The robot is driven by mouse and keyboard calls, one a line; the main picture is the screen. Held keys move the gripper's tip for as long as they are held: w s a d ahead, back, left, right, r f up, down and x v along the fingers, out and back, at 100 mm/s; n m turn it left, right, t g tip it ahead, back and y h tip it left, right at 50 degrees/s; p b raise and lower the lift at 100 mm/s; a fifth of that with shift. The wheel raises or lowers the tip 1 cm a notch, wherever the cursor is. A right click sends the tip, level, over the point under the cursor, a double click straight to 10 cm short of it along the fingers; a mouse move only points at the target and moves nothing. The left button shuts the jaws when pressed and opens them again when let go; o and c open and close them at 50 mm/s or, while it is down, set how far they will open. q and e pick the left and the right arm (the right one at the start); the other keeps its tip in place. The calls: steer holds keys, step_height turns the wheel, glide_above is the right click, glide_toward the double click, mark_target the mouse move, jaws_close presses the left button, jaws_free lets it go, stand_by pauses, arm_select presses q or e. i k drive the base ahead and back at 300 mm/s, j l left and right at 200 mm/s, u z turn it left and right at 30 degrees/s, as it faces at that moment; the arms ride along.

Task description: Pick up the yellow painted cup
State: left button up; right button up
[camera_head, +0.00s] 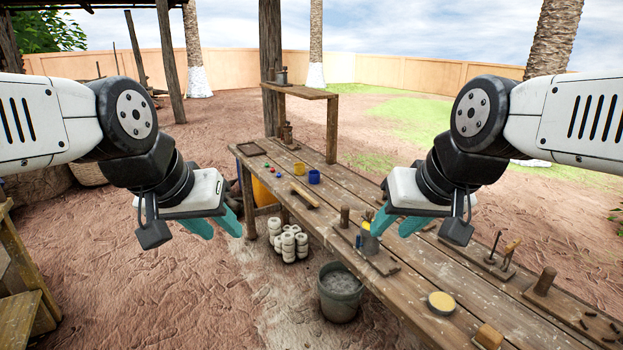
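A small yellow cup (299,169) stands upright on the long wooden workbench (345,192), toward its far left part. A blue cup (314,177) stands just to its right and slightly nearer. My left gripper (221,230) hangs in the air left of the bench, to the left of and nearer than the yellow cup. Its teal fingers are apart with nothing between them. My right gripper (394,228) is over the bench, to the right of and nearer than the yellow cup. Its teal fingers are apart, and I see nothing held.
A mallet (305,195) lies near the cups, with small coloured pieces (278,174) left of them. A grey tool pot (369,241) stands below my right gripper. A raised shelf (301,92) stands at the far end. A bucket (340,290) and white rolls (288,243) sit beside the bench.

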mark_target(299, 167)
steer(key=i+j, duration=0.4)
steer(key=i, duration=0.25)
steer(key=i+j+z, duration=0.15)
steer(key=i+j, duration=0.2)
steer(key=i, duration=0.35)
steer(key=i+j, duration=0.45)
steer(key=i, duration=0.2)
steer(key=i+j+z, duration=0.1)
steer(key=i+j, duration=0.4)
steer(key=i, duration=0.15)
